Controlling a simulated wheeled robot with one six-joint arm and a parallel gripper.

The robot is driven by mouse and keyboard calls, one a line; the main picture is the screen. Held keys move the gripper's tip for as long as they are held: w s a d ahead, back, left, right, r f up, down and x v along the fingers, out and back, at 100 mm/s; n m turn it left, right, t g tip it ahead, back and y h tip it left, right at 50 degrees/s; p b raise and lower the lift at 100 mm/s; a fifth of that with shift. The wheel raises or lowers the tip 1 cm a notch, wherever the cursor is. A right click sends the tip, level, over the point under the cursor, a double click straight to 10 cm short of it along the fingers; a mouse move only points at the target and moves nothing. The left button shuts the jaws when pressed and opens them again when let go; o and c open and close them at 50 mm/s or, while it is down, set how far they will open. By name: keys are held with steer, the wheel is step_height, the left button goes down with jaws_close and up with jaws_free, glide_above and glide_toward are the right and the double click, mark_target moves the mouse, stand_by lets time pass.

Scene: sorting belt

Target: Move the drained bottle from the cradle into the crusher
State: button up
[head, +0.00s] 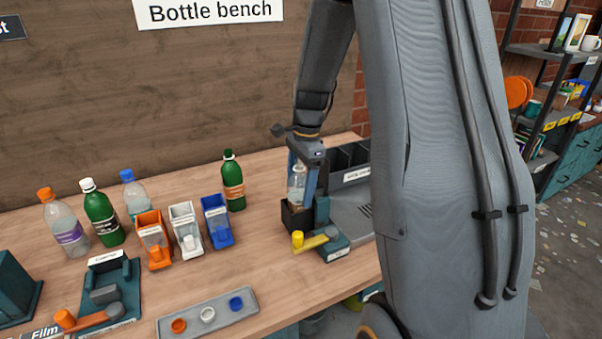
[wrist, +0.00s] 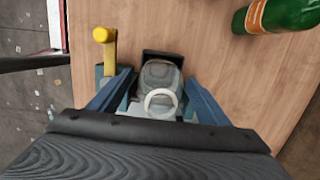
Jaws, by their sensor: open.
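The clear, uncapped bottle (head: 297,184) stands upright with its base inside a small black open-topped box (head: 296,219). The box belongs to a teal device with a yellow-handled lever (head: 319,240), which looks like the crusher; its label is too small to read. My gripper (head: 302,184) points down over the box, its blue fingers on either side of the bottle. In the wrist view the bottle (wrist: 160,76) and its pale round mouth lie between the open fingers (wrist: 158,88), with a gap at the sides. I cannot tell which fixture is the cradle.
A green bottle (head: 233,181) stands left of my gripper. Orange, white and blue cap bins (head: 185,230), more bottles (head: 101,214), a teal clamp (head: 108,285) and a grey cap tray (head: 208,316) are farther left. A grey ridged tray (head: 352,208) is close on the right.

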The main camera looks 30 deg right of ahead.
mark_target(299, 161)
steer(key=shift+f, duration=0.45)
steer(key=shift+c, duration=0.3)
steer(key=c, duration=1.1)
steer(key=shift+o, duration=0.2)
steer(key=shift+r, duration=0.1)
steer(key=shift+r, duration=0.1)
steer(key=shift+r+p, duration=1.2)
steer(key=shift+r, duration=0.15)
steer(key=shift+r+p, duration=2.5)
steer(key=shift+r, duration=0.5)
